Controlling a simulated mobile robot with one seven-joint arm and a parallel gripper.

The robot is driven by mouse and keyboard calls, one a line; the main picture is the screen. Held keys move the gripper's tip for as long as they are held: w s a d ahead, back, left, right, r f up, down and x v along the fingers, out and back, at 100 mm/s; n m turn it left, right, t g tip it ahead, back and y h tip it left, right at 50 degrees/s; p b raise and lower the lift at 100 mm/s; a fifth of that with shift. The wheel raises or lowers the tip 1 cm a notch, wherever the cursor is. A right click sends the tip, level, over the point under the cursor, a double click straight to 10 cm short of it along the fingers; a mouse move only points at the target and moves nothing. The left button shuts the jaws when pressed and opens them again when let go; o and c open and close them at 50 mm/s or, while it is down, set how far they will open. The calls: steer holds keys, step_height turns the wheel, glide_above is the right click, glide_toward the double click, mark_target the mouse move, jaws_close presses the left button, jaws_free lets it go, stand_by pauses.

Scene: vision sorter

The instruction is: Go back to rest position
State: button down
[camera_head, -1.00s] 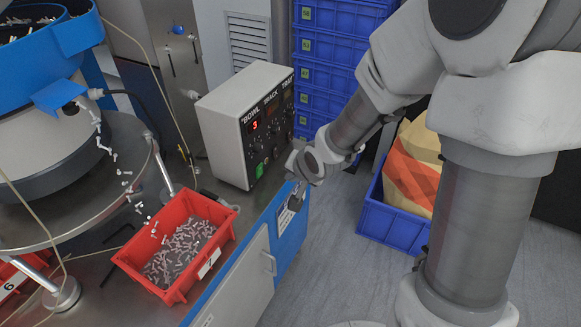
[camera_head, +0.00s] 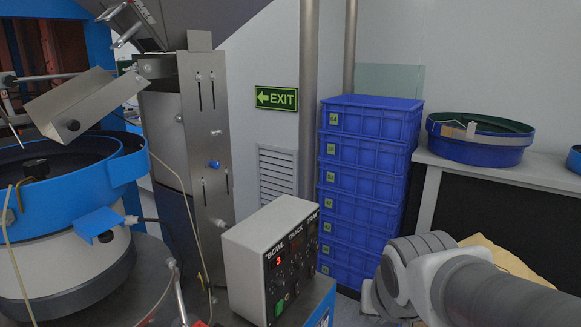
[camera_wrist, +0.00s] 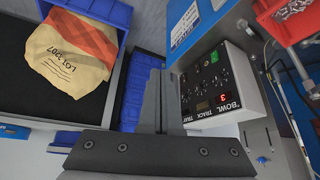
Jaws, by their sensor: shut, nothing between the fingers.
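My gripper (camera_wrist: 160,102) shows in the wrist view as dark fingers closed together, with nothing between them. In the head view my grey arm enters at the lower right, and the gripper itself is out of sight there. The control box (camera_head: 248,273), marked BOWL, TRACK and TRAY, stands left of my arm. It also shows in the wrist view (camera_wrist: 240,75), to the right of the fingers.
Blue crates (camera_head: 362,190) are stacked behind the control box. A blue bowl feeder (camera_head: 60,265) stands at the left. A counter (camera_head: 500,172) bears a green-lined blue bowl (camera_head: 480,140). The wrist view shows a paper sack (camera_wrist: 72,55) and a red bin (camera_wrist: 290,25) with small parts.

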steer(key=s+r+n, duration=0.2)
steer(key=s+r, duration=0.1)
steer(key=s, duration=0.6)
step_height(320, 180, up, 13)
steer(key=p, duration=1.3)
steer(key=shift+r+g+y, duration=0.2)
steer(key=shift+g+y, duration=0.1)
steer(key=shift+y, duration=0.1)
steer(key=shift+w, duration=0.1)
